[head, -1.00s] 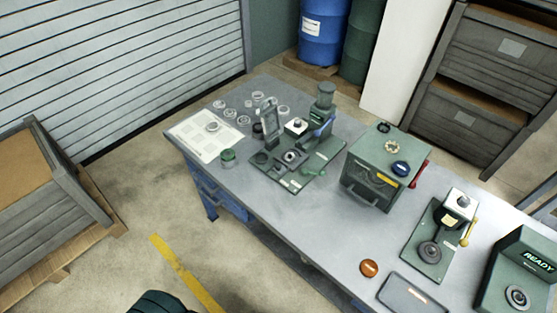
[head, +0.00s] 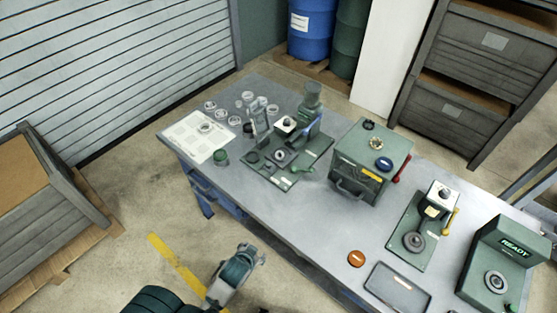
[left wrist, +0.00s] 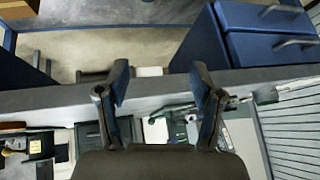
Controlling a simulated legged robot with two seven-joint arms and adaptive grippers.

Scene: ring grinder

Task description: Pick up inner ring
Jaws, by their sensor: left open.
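Several small pale metal rings (head: 235,120) lie loose at the table's back left corner. One more ring (head: 205,128) lies on a printed white sheet (head: 183,140). I cannot tell which one is the inner ring. My left gripper (head: 252,252) is low in the head view, in front of the table's near edge and well apart from the rings. In the left wrist view its two fingers (left wrist: 160,82) are spread with nothing between them, and the table lies beyond, seen upside down. My right gripper is not in view.
A green press fixture (head: 290,172) stands just right of the rings, and a small green cup (head: 221,158) sits by the sheet. A green box (head: 345,165), a lever device (head: 410,250) and a READY unit (head: 510,245) stand farther right. The tabletop's front strip (head: 285,220) is mostly clear.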

